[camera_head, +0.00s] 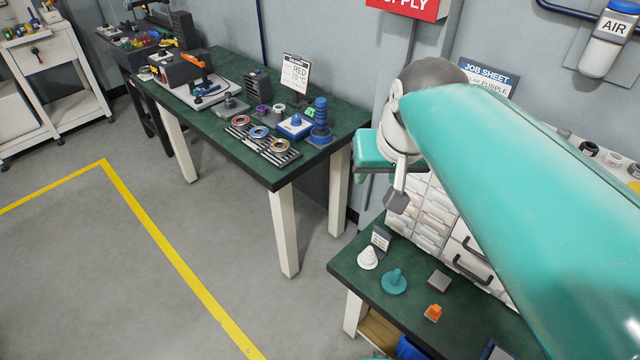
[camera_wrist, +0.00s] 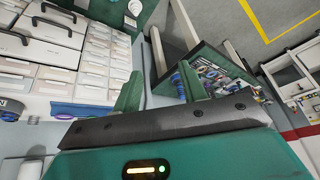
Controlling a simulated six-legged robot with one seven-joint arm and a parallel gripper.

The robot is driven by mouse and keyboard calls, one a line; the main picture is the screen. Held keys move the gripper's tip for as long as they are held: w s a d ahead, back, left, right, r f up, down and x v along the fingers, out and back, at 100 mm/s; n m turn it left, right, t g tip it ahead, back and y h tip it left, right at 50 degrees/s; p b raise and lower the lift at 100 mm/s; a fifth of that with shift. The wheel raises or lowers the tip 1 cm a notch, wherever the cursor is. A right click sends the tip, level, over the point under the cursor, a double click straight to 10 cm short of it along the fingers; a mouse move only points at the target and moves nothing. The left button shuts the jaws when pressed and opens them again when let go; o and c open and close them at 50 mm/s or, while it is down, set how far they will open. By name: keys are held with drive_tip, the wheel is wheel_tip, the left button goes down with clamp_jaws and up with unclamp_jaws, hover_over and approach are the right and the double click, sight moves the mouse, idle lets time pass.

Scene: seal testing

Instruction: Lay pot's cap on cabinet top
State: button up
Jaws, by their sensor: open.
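A teal disc with an upright knob (camera_head: 394,283) lies on the near green bench and looks like a cap; I cannot tell if it is the pot's cap. The white cabinet of drawers (camera_head: 432,222) stands at the back of that bench, its top mostly hidden by my arm.
A white stepped cone (camera_head: 368,259), an orange piece (camera_head: 433,313) and a grey block (camera_head: 439,279) share the near bench. The far green bench (camera_head: 240,62) holds rings, a blue stack (camera_head: 320,122) and tools. The floor between is open.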

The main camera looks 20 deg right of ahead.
drive_tip(key=s+a+f+n, duration=0.3)
drive_tip(key=s+a+f, duration=0.2)
drive_tip(key=a, duration=0.3)
drive_tip(key=shift+a+f+y, duration=0.2)
drive_tip(key=shift+f+y, duration=0.2)
drive_tip(key=shift+f, duration=0.05)
drive_tip(key=shift+c, duration=0.6)
